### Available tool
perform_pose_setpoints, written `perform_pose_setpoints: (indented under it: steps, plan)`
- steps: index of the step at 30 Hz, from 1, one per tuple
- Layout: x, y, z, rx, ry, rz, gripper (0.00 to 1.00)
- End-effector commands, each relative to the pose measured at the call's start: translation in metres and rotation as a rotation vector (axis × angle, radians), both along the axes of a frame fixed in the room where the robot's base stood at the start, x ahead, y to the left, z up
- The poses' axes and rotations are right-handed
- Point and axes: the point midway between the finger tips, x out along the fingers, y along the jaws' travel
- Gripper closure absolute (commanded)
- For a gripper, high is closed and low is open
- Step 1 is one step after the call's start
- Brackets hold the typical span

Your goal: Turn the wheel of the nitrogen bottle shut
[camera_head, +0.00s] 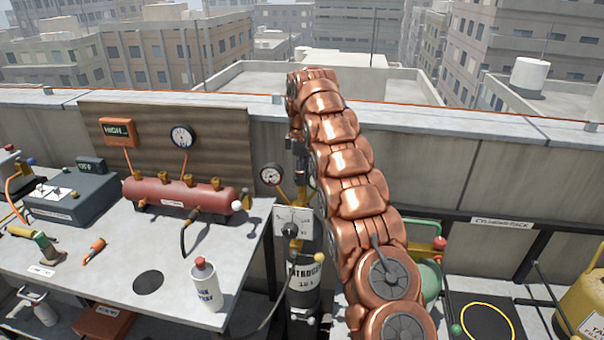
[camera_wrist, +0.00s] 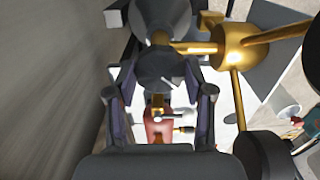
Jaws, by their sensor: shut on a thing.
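The nitrogen bottle (camera_head: 303,298), grey with a NITROGEN label, stands upright just right of the bench. Brass fittings and a round gauge (camera_head: 272,174) are above it. My gripper (camera_head: 298,150) is at the top of the bottle, largely hidden by my copper-coloured arm in the head view. In the wrist view my gripper (camera_wrist: 157,82) has a finger on each side of a dark grey round part, which looks like the bottle's wheel (camera_wrist: 157,62), and is shut on it. A brass stem and brass regulator body (camera_wrist: 232,45) are beside it. The wheel's angle cannot be read.
The bench (camera_head: 110,255) at left holds a red manifold (camera_head: 180,195), a white spray bottle (camera_head: 206,285) and a grey instrument box (camera_head: 72,197). A green cylinder (camera_head: 430,278) stands right of my arm. A yellow tank (camera_head: 580,305) is at far right. The parapet wall (camera_head: 430,150) runs behind.

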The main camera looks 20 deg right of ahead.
Motion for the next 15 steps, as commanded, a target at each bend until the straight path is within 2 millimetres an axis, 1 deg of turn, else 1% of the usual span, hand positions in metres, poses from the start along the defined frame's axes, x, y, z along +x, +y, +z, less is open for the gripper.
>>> perform_pose_setpoints:
  steps: [15]
  plan:
    - [0.0021, 0.0015, 0.0025, 0.001, -0.009, -0.487, 0.83]
